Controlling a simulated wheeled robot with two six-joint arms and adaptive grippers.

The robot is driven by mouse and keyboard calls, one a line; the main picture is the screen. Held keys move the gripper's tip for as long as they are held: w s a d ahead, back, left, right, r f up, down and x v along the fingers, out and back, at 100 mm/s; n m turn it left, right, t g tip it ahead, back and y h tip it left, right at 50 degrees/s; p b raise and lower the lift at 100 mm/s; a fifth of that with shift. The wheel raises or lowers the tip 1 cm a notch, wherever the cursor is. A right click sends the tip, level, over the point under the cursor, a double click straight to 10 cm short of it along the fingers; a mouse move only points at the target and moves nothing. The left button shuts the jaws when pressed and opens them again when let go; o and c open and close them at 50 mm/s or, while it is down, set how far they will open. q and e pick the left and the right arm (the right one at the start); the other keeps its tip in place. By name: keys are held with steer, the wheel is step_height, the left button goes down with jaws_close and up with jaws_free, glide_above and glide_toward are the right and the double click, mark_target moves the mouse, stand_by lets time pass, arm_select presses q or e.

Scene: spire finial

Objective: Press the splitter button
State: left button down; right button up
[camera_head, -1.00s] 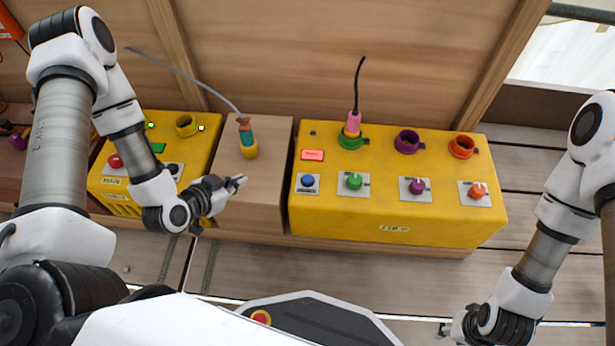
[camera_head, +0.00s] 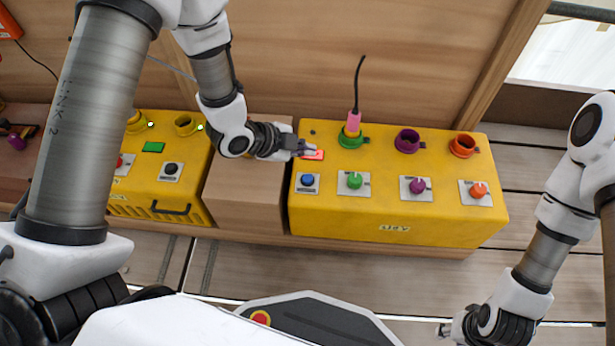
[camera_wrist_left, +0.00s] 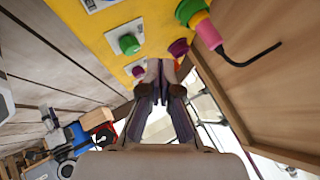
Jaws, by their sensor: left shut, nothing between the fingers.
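The large yellow box (camera_head: 345,226) stands right of centre in the head view. It has a blue button (camera_head: 307,180) on a white plate at its left end, and a lit red rectangle (camera_head: 313,155) behind that button. My left gripper (camera_head: 306,148) is shut and empty over the box's left end, beside the red rectangle and behind the blue button. Whether it touches the box cannot be told. In the left wrist view its fingers (camera_wrist_left: 160,76) point toward the yellow box (camera_wrist_left: 75,22). My right gripper (camera_head: 446,329) is low at the right, clear of the box; its jaws are too small to judge.
The box also carries a green knob (camera_head: 354,180), a purple knob (camera_head: 417,186), an orange knob (camera_head: 478,190) and a pink plug (camera_head: 353,122) with a black cable. A brown block (camera_head: 243,196) and a smaller yellow box (camera_head: 183,191) stand left. A wooden wall rises behind.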

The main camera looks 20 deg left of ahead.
mark_target(306, 179)
arm_select(q)
step_height(306, 179, down, 8)
steer(key=b, duration=0.6)
steer(key=shift+f+b, duration=0.25)
steer(key=shift+b, duration=0.1)
stand_by(0.8)
steer(key=shift+f, duration=0.45)
steer(key=shift+f+b, duration=0.3)
steer(key=shift+f, duration=0.1)
stand_by(0.4)
steer(key=shift+r+p, duration=0.85)
steer(key=shift+p, duration=0.05)
